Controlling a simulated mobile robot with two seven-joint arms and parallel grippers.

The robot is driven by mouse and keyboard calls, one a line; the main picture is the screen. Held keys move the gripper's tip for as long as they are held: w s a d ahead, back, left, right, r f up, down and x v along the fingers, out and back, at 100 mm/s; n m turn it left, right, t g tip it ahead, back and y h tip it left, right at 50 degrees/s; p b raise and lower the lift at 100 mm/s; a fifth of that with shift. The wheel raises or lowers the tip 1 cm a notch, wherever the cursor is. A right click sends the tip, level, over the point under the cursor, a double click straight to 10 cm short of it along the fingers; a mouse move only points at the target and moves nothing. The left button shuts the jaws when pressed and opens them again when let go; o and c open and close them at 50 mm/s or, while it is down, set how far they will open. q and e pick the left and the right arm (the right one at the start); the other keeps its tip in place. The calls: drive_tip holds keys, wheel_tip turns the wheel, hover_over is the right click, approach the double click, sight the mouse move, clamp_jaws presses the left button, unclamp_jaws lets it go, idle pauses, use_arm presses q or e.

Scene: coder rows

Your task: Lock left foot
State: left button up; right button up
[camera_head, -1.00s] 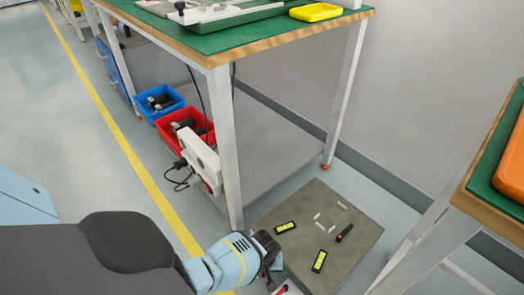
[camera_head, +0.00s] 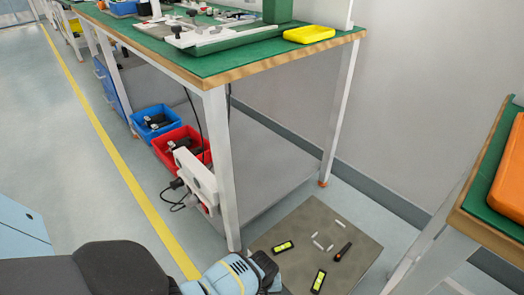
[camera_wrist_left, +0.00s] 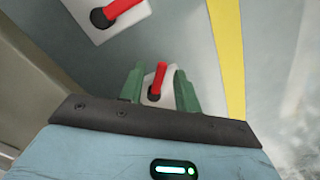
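In the left wrist view, a foot lock with a red lever (camera_wrist_left: 160,78) on a white base with a black pivot lies between the two green fingers of my left gripper (camera_wrist_left: 159,88). The fingers stand apart, one on each side of the lever, and I see no clear contact. A second red lever (camera_wrist_left: 122,9) on a white plate (camera_wrist_left: 105,24) is at the upper left. In the head view my left arm (camera_head: 235,276) reaches in at the bottom; its fingertips and both levers are out of sight there. My right gripper is not in view.
A green-topped workbench (camera_head: 262,57) stands ahead, with blue (camera_head: 157,124) and red (camera_head: 181,158) bins on its lower shelf. Another bench with an orange tray (camera_head: 510,180) is right.

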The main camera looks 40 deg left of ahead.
use_arm(q)
wheel_tip(320, 180, up, 7)
drive_tip(key=p, duration=0.4)
drive_tip(key=shift+w+f, duration=0.1)
drive_tip(key=shift+r+p, duration=0.5)
drive_tip(key=shift+r, duration=0.05)
drive_tip(key=shift+f, duration=0.1)
